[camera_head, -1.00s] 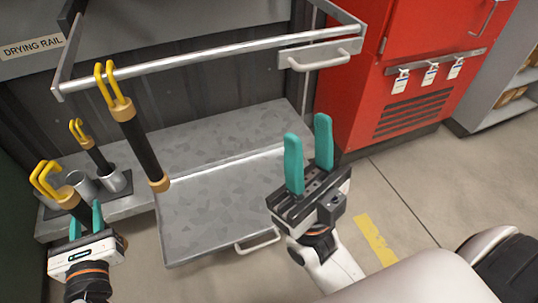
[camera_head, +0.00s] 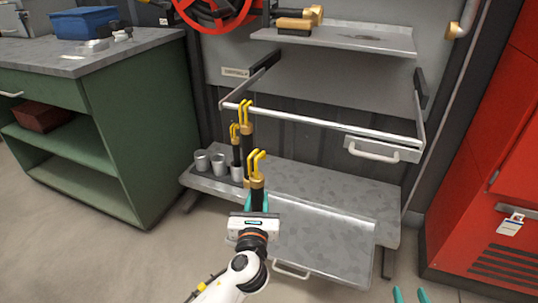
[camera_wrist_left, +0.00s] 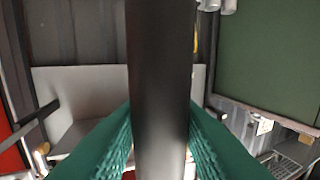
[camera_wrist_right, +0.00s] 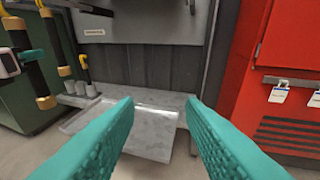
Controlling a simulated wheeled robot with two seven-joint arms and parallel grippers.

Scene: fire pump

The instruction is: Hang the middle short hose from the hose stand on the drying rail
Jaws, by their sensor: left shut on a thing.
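My left gripper (camera_head: 256,207) is shut on a short black hose (camera_wrist_left: 160,90) with a gold collar and yellow double hook. Its hook end (camera_head: 257,165) points up in the head view, in front of and below the drying rail (camera_head: 320,123). In the left wrist view the black body runs between the teal fingers. A second hose (camera_head: 247,145) hangs by its yellow hooks at the left part of the rail. A third hose (camera_head: 236,152) stands upright in the hose stand, whose left cups (camera_head: 202,162) look empty. My right gripper (camera_wrist_right: 160,115) is open and empty, its tips low at the right (camera_head: 411,295).
A grey shelf with a sloping tray (camera_head: 330,235) lies under the rail. A grey plate with a handle (camera_head: 380,150) is at the rail's right. A green workbench (camera_head: 140,140) stands left, a red cabinet (camera_head: 490,170) right. The rail's middle is clear.

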